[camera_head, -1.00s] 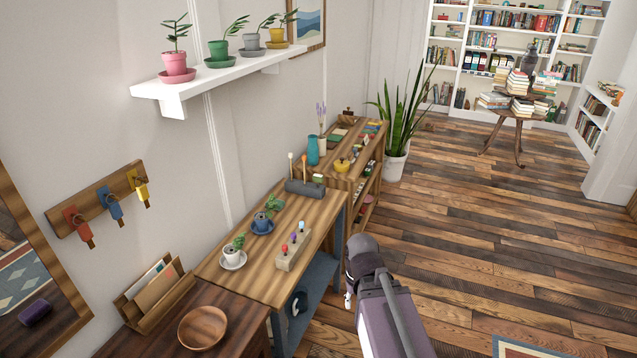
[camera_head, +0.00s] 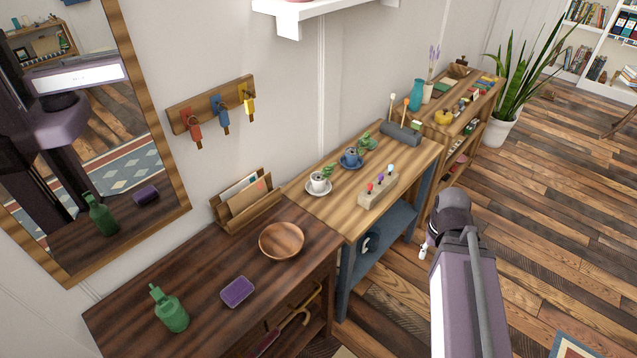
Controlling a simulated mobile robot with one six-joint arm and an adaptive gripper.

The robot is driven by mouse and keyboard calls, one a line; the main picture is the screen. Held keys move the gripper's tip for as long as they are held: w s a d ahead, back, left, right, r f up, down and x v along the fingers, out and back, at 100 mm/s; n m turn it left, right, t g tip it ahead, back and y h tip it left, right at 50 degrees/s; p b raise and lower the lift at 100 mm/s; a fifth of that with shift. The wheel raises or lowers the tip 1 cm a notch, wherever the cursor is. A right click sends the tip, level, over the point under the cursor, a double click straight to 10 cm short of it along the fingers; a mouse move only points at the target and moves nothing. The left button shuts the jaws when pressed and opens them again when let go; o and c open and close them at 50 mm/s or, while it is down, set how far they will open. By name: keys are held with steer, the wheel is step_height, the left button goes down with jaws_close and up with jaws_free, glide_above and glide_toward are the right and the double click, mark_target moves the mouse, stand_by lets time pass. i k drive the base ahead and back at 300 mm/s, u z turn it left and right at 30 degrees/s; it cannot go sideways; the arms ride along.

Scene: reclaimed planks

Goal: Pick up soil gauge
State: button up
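No item is clearly identifiable as the soil gauge. A wooden block (camera_head: 370,198) on the light wooden table (camera_head: 335,208) holds upright small pieces with red, purple and pale blue tops, which may be gauges. Thin sticks with orange and white tops (camera_head: 405,104) stand near a dark grey roll (camera_head: 400,134) farther back; their bases are hidden. My gripper (camera_head: 424,251) shows only as a small white tip beside my arm, right of the table and apart from the block. Most of it is hidden, so its opening cannot be seen.
A dark cabinet in front bears a wooden bowl (camera_head: 281,241), purple sponge-like block (camera_head: 237,292), green bottle (camera_head: 169,310) and letter holder (camera_head: 245,206). A shelf and potted plant (camera_head: 502,125) are behind.

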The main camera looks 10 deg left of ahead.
mark_target(417, 125)
steer(key=k, duration=1.35)
steer(key=z, duration=0.55)
steer(key=i, duration=1.2)
steer(key=z, duration=0.45)
steer(key=i, duration=1.5)
steer(key=u, duration=0.4)
